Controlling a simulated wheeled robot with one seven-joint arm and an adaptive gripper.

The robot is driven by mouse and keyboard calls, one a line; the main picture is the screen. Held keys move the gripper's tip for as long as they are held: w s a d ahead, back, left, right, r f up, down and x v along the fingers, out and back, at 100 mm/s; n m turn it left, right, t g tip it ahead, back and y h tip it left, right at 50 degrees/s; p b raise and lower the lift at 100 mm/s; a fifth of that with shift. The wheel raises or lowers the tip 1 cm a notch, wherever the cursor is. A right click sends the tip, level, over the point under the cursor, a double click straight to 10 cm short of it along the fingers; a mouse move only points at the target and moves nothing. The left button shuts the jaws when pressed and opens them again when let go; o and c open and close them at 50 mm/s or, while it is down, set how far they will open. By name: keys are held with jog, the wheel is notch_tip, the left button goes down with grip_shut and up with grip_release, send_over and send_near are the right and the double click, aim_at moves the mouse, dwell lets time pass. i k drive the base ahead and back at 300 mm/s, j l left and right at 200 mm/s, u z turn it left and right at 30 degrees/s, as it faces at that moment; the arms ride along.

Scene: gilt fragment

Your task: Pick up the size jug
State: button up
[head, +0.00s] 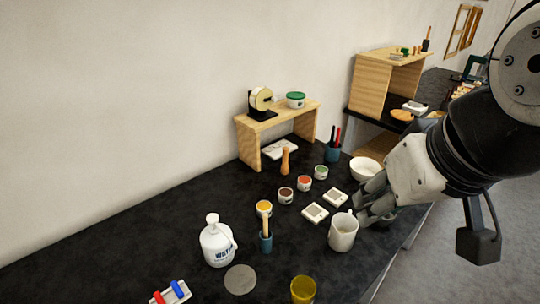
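A cream-white jug (342,233) stands upright on the dark bench near its front edge. It is the only jug-like vessel with an open top and a handle that I see, so I take it as the size jug. My gripper (364,203) comes in from the right, just right of and behind the jug's rim in the head view. Its grey fingers are spread apart with nothing visible between them. I cannot tell whether a finger touches the jug.
A white bowl (365,168) sits behind my gripper. A wooden shelf (247,144) stands against the wall.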

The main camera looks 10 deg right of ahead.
aim_at(339, 242)
jog(key=k+l+u, duration=0.1)
jog(key=l, duration=0.3)
jog(key=k+l+u, duration=0.1)
jog(key=l, duration=0.25)
jog(key=k+l+u, duration=0.1)
jog(key=l, duration=0.3)
jog(key=k+l+u, duration=0.15)
jog(key=l, duration=0.2)
jog(key=k+l+u, duration=0.1)
jog(key=k+l, duration=0.15)
